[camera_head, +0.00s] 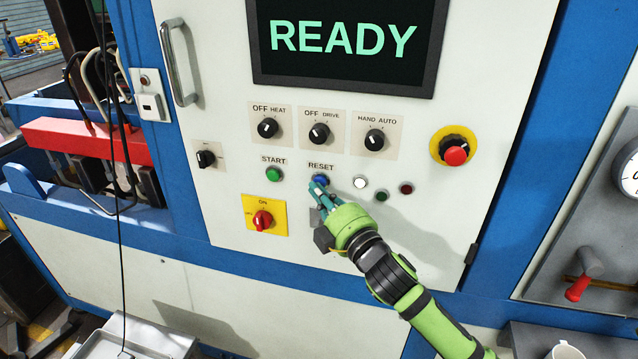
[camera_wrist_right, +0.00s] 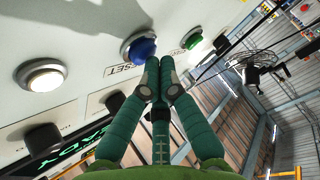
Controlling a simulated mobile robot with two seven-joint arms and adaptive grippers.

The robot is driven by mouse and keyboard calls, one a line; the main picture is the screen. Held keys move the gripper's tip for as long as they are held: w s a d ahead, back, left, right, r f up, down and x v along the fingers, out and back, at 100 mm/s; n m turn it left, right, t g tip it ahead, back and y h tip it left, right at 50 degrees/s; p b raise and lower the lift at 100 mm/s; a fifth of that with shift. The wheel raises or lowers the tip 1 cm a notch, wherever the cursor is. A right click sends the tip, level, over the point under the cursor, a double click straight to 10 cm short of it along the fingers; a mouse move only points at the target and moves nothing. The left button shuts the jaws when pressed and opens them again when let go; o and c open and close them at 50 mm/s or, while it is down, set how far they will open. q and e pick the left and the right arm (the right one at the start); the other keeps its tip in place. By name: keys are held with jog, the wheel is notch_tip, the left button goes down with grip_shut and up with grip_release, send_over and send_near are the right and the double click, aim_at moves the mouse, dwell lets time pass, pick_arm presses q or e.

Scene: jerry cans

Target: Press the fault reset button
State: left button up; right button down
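The blue RESET button (camera_head: 320,180) is on the white control panel, under its RESET label. In the right wrist view the blue button (camera_wrist_right: 140,47) is just beyond the fingertips. My right gripper (camera_head: 318,189) reaches up from the lower right, with its tips at the lower edge of the button. In the wrist view its teal fingers (camera_wrist_right: 159,72) are together, with nothing between them. I cannot tell whether the tips touch the button. The screen (camera_head: 345,40) above reads READY. My left gripper is not in view.
A green START button (camera_head: 273,174) is left of RESET, and a lit white button (camera_head: 360,183) is right of it. A red-and-yellow rotary switch (camera_head: 262,219) is below left. Black selector knobs (camera_head: 319,133) are above. A red emergency stop (camera_head: 455,153) is further right.

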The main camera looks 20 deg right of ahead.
jog(key=shift+s+a, duration=0.35)
jog(key=shift+s, duration=0.2)
jog(key=shift+s+a+p, duration=0.3)
jog(key=shift+s+a, duration=0.4)
jog(key=shift+s, duration=0.35)
jog(key=shift+s+a+p, duration=0.25)
jog(key=shift+s+a, duration=0.45)
jog(key=shift+s, duration=0.3)
jog(key=shift+f, duration=0.1)
